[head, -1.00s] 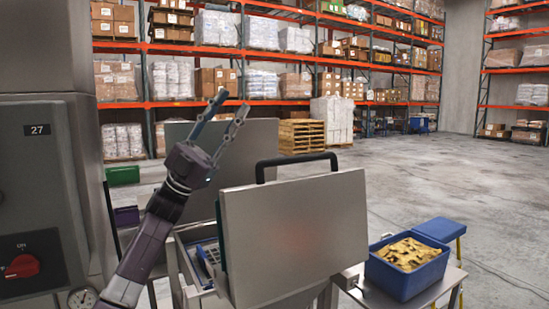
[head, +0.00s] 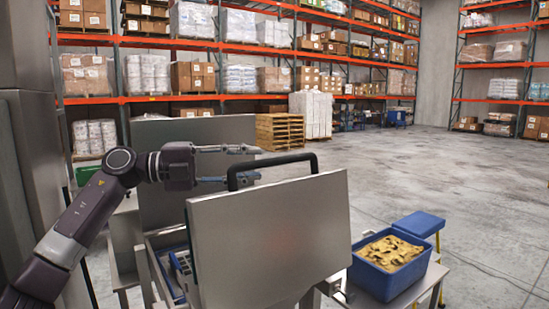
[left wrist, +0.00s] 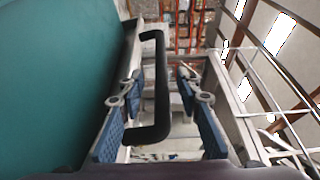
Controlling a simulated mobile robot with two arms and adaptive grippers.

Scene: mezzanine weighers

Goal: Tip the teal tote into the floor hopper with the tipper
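The tipper is a steel frame with a tilted steel panel (head: 275,240) and a black bar handle (head: 285,160) on top. The teal tote is mostly hidden in the head view; a thin teal edge (head: 192,255) shows behind the panel's left side. A large teal surface (left wrist: 60,70) fills the left of the left wrist view. My left gripper (head: 258,165) is open at the left end of the handle. In the left wrist view the handle (left wrist: 161,90) stands between the spread fingers, with gaps on both sides. The hopper cannot be made out. My right gripper is out of view.
A blue tub (head: 385,278) of yellowish pieces stands on a stand at right, beside a blue stool (head: 418,224). A second steel panel (head: 190,200) rises behind the arm. A grey cabinet (head: 25,180) stands at left. Open floor lies at right.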

